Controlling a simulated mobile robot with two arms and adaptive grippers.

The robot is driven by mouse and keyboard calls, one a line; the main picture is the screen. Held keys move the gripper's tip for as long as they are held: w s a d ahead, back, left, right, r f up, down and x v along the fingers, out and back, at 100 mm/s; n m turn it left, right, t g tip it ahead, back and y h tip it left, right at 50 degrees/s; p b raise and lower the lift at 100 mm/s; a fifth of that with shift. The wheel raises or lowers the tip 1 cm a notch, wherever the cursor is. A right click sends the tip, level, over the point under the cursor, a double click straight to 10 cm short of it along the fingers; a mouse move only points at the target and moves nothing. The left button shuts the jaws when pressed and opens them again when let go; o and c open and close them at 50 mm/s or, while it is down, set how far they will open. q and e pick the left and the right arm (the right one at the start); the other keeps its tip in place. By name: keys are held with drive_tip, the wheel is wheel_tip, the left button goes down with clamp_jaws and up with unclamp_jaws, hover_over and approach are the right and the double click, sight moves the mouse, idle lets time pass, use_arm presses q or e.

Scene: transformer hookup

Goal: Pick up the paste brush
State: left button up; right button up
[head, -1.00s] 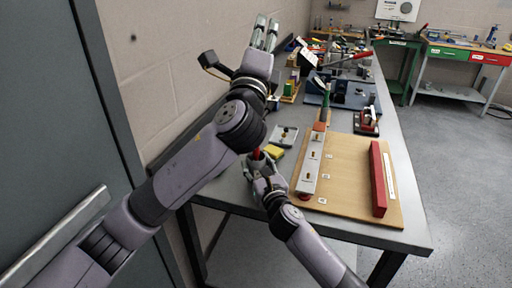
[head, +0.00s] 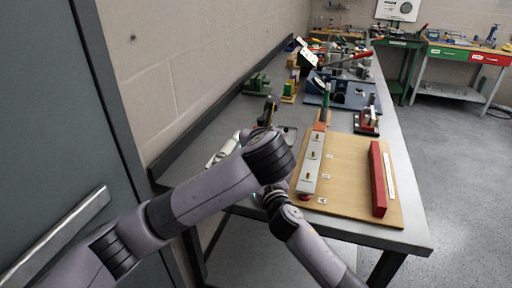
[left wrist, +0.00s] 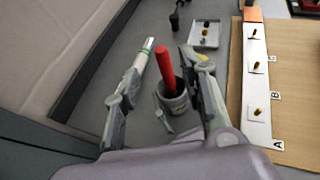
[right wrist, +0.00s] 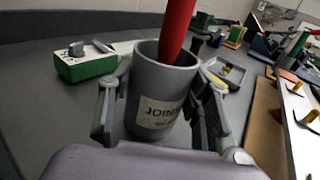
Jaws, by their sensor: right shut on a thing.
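The paste brush shows as a red handle (left wrist: 164,68) standing up, slightly tilted, out of a grey cup (left wrist: 176,103). In the right wrist view the handle (right wrist: 176,28) rises from the cup (right wrist: 160,92), whose label is partly readable as "JOIN". Its bristles are hidden inside. My left gripper (left wrist: 168,52) is open, with one finger on each side of the handle and a clear gap on the left. My right gripper (right wrist: 163,100) is shut on the cup. In the head view my left arm hides the cup and the brush.
A small grey tray (left wrist: 205,34) holding small parts lies beyond the cup. A wooden board (head: 345,170) with a terminal strip (head: 311,163) and a red bar (head: 378,178) lies to the right. The wall is close on the left.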

sight(256, 126)
use_arm(q)
drive_tip(key=x, duration=0.8)
drive_tip(key=shift+d, duration=0.15)
clamp_jaws()
idle(0.3)
